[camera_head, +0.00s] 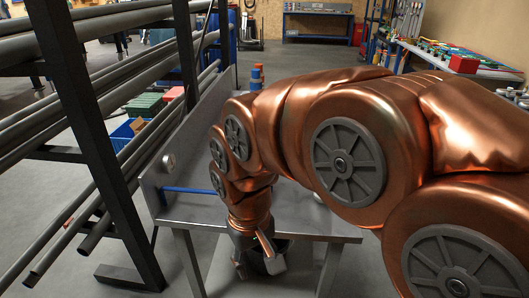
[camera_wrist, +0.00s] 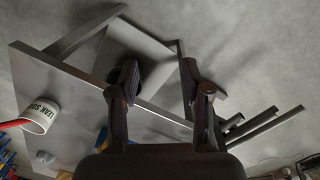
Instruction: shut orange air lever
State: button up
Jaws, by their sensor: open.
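I cannot make out an orange air lever in either view; my arm hides part of the bench in the head view. My gripper (camera_head: 260,257) points down at the front edge of a grey metal bench (camera_head: 305,228). In the wrist view my gripper (camera_wrist: 160,82) has its two dark fingers wide apart with nothing between them. The bench top (camera_wrist: 75,82) lies beyond the fingers, tilted in that picture. A blue bar (camera_head: 192,190) runs along the bench's upright panel (camera_head: 205,130), which carries a pale round fitting (camera_head: 168,161).
A white cup (camera_wrist: 40,116) with dark lettering and a red item at its mouth sits on the bench. A black rack (camera_head: 85,130) of long pipes stands at left. A blue bin (camera_head: 128,135) is behind it. A cluttered table (camera_head: 460,62) stands back right.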

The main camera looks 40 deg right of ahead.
jog(key=w+d+r+m+t, duration=0.1)
jog(key=w+d+r+m, duration=0.1)
jog(key=w+d, duration=0.4)
jog(key=w+d+r+m+t+h, duration=0.1)
jog(key=w+d+r+m, duration=0.1)
jog(key=w+d, duration=0.5)
jog(key=w+d+r+m+t+h+b, duration=0.1)
jog(key=w+d+r+m, duration=0.2)
jog(key=w, duration=1)
jog(key=shift+w+d+r+t, duration=0.1)
jog(key=shift+d+r+t, duration=0.15)
jog(key=shift+d, duration=0.65)
jog(key=shift+d+r+t, duration=0.15)
jog(key=shift+d+r, duration=0.05)
jog(key=shift+d, duration=0.7)
jog(key=shift+h, duration=0.3)
jog(key=shift+p+x, duration=0.85)
jog(key=shift+x, duration=3)
jog(key=shift+c, duration=0.2)
grip_shut()
